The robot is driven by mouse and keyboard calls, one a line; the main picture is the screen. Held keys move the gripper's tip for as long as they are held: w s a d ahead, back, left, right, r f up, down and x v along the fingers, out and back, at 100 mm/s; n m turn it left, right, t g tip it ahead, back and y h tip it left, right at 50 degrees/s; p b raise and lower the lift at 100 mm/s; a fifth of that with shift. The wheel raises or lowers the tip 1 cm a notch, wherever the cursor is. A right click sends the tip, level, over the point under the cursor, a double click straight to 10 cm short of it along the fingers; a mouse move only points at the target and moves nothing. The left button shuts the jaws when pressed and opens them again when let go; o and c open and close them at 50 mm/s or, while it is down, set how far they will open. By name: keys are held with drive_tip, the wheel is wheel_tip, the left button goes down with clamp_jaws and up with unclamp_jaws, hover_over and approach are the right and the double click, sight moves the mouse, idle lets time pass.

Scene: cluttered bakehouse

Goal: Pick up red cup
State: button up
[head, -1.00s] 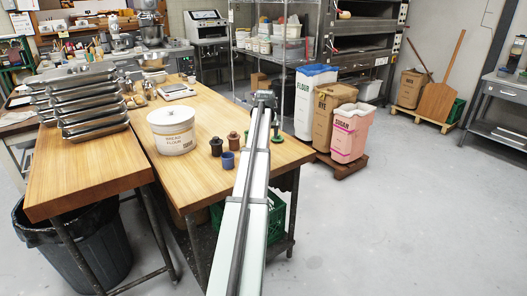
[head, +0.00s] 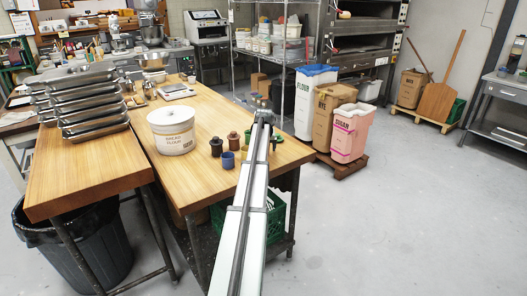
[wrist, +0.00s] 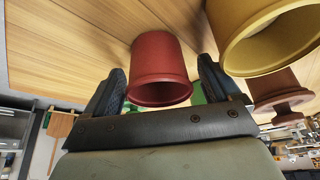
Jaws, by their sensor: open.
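In the wrist view a red cup (wrist: 160,70) stands between the two fingers of my open gripper (wrist: 160,64). In the head view my arm end (head: 264,114) is over the table's right part. The fingertips and the red cup cannot be made out there.
A yellow cup (wrist: 262,35) is close beside the right finger; a brown spool-shaped thing (wrist: 278,90) is behind it. In the head view a blue cup (head: 228,160) and a white flour tub (head: 172,132) stand left of my arm on the wooden table (head: 195,185).

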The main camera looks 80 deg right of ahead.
drive_tip(key=shift+c, duration=0.4)
drive_tip(key=c, duration=1)
drive_tip(key=shift+r, duration=0.1)
